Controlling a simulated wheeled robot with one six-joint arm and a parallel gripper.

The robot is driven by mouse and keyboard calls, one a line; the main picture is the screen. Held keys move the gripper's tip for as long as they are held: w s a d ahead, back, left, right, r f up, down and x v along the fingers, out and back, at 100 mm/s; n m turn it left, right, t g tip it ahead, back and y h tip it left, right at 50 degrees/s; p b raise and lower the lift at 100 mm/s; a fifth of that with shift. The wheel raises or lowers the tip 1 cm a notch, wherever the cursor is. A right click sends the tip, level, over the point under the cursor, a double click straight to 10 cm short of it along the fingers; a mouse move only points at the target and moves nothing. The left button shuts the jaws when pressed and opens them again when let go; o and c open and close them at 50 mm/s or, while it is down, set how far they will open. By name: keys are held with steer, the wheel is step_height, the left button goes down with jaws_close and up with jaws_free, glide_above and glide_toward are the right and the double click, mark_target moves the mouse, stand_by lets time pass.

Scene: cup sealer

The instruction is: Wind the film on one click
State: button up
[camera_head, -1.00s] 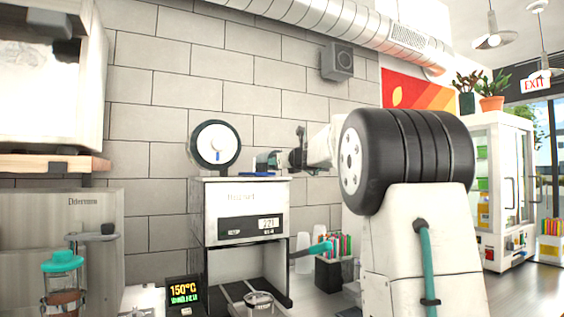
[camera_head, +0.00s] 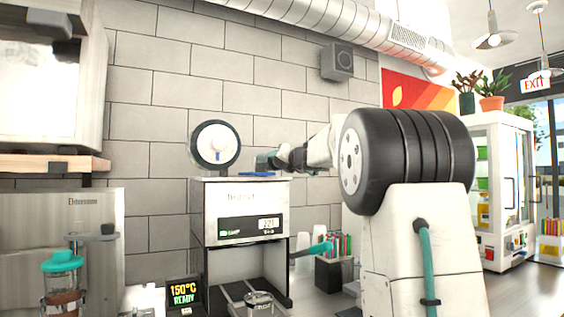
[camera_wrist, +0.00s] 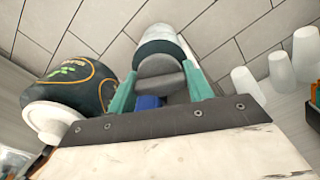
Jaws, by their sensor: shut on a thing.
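The cup sealer (camera_head: 246,212) stands against the tiled wall, with a lit display on its front. The film roll (camera_head: 215,148) sits upright on its top left, its round pale face toward me. In the wrist view the dark printed roll (camera_wrist: 85,85) is at left. My gripper (camera_head: 268,161) is above the sealer's top right. In the wrist view its teal fingers (camera_wrist: 160,92) are shut on a grey round knob (camera_wrist: 160,66), with a pale teal-edged cylinder behind. A blue part (camera_wrist: 150,102) shows below the knob. The knob is largely hidden in the head view.
A small display (camera_head: 184,292) reads 150°C READY.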

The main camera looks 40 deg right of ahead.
steer(key=shift+f, duration=0.1)
stand_by(0.3)
steer(key=o, duration=1)
steer(key=v, duration=0.7)
steer(key=shift+s+a, duration=0.1)
steer(key=shift+s, duration=0.3)
